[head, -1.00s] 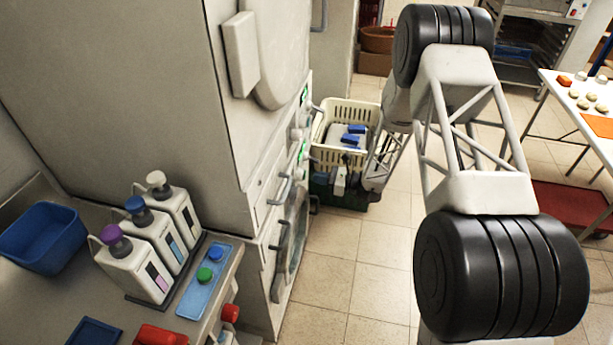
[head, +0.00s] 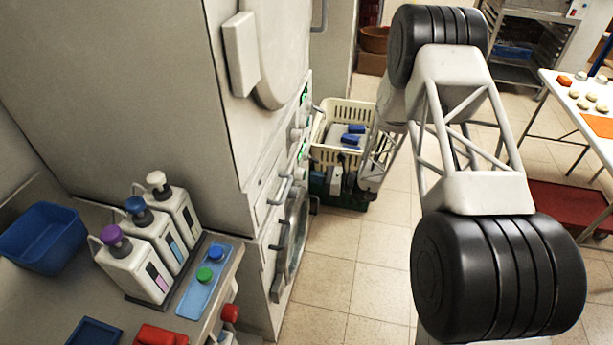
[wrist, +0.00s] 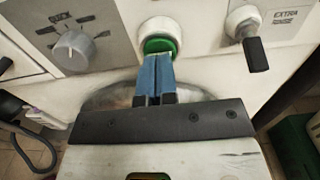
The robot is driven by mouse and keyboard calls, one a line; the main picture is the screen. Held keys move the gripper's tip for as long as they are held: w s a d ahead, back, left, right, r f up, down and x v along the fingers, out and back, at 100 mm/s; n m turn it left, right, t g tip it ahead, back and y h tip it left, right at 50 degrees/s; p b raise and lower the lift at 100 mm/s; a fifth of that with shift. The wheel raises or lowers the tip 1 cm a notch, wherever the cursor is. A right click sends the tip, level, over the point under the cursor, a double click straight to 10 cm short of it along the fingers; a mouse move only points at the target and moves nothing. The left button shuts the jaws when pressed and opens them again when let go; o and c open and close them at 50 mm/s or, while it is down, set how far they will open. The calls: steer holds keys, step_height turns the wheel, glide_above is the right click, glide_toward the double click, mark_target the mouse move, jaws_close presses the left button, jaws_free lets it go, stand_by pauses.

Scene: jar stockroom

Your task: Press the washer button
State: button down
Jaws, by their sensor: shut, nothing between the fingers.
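The washer (head: 297,225) is the lower machine of the pale stack in the head view, with a round door on its front. In the wrist view its pale control panel (wrist: 105,68) fills the upper part. A round green button (wrist: 158,45) in a pale ring sits near the middle of the panel. My gripper (wrist: 157,58) is shut and empty, its two blue fingers side by side. The fingertips overlap the button's lower edge and look to be at its face; I cannot tell whether it is pushed in. The head view does not show this contact clearly.
A grey knob (wrist: 74,47) is left of the button, and a black-handled knob (wrist: 254,50) is right. A cream basket (head: 350,110) stands beyond the washer. Bottles (head: 143,262) stand on the left counter. Tiled floor (head: 345,270) is open in front.

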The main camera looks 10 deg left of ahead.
steer(key=shift+a, duration=0.75)
stand_by(0.3)
steer(key=shift+d, duration=0.1)
steer(key=d, duration=0.8)
steer(key=shift+d, duration=0.4)
stand_by(0.8)
steer(key=shift+r, duration=0.1)
stand_by(0.4)
steer(key=s+d+r+n+g+h, duration=0.2)
steer(key=s+d+r+n+h, duration=0.25)
steer(key=s+r, duration=0.55)
steer(key=s+d+r+n+g+h, duration=0.2)
steer(key=s+d+r+n+h, duration=0.25)
steer(key=r, duration=1.05)
steer(key=s+d+r+n+t+h, duration=0.2)
steer(key=s+d, duration=0.4)
steer(key=s, duration=0.4)
steer(key=s+d+r+n+t+h, duration=0.2)
steer(key=s+d+r+n+h, duration=0.2)
steer(key=s, duration=0.6)
steer(key=s+d+r+n+t+h, duration=0.2)
steer(key=s+d+r+h, duration=0.1)
steer(key=s+d+r, duration=0.5)
steer(key=s, duration=0.3)
steer(key=shift+d+n+t, duration=0.3)
steer(key=shift+d+n, duration=0.1)
steer(key=shift+r, duration=0.1)
